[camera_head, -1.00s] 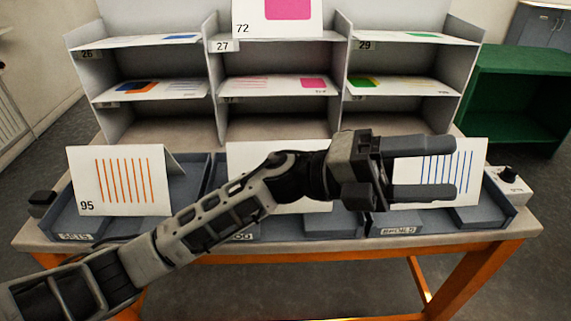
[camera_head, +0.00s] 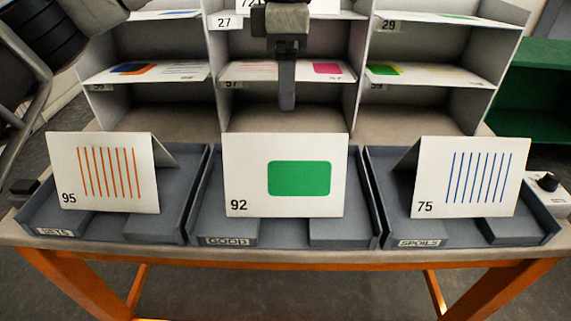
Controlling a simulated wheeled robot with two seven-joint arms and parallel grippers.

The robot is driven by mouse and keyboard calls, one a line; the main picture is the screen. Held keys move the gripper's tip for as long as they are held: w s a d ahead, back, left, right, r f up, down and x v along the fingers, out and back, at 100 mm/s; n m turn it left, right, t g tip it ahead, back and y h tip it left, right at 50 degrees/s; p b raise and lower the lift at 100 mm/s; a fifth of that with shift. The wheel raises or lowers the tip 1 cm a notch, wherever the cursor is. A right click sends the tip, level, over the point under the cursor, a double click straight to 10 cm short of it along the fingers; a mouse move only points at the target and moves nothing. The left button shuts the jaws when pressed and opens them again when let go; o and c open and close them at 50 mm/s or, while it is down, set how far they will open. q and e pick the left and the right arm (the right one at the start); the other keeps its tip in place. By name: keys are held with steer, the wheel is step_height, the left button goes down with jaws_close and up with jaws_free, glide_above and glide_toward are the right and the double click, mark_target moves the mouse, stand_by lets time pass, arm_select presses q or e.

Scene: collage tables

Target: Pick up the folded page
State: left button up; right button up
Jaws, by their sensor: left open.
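Several folded pages stand like tents. Page 95 (camera_head: 100,172), with orange stripes, stands in the left tray. Page 92 (camera_head: 245,180), with a green block, stands in the middle tray. Page 75 (camera_head: 470,180), with blue stripes, stands in the right tray. Page 72 (camera_head: 325,6) stands at the top of the shelf, cut off by the frame and partly hidden by my gripper. My left gripper (camera_head: 287,95) points down in front of the shelf's middle column, seen edge-on, open, with nothing visible in it. My right gripper is out of view.
The grey shelf (camera_head: 365,110) holds flat printed sheets in its compartments. Trays labelled SETS (camera_head: 180,205), GOOD (camera_head: 205,205) and SPOILS (camera_head: 385,205) line the table's front. A small box with a black knob (camera_head: 548,183) stands at right; a green cabinet (camera_head: 530,120) stands beyond.

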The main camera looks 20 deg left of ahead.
mark_target(285, 135)
arm_select(q)
step_height(285, 135, down, 7)
steer(key=shift+r, duration=0.15)
steer(key=shift+w+a+f, duration=0.1)
steer(key=shift+a+f, duration=0.05)
steer(key=shift+f, duration=2.5)
jaws_close()
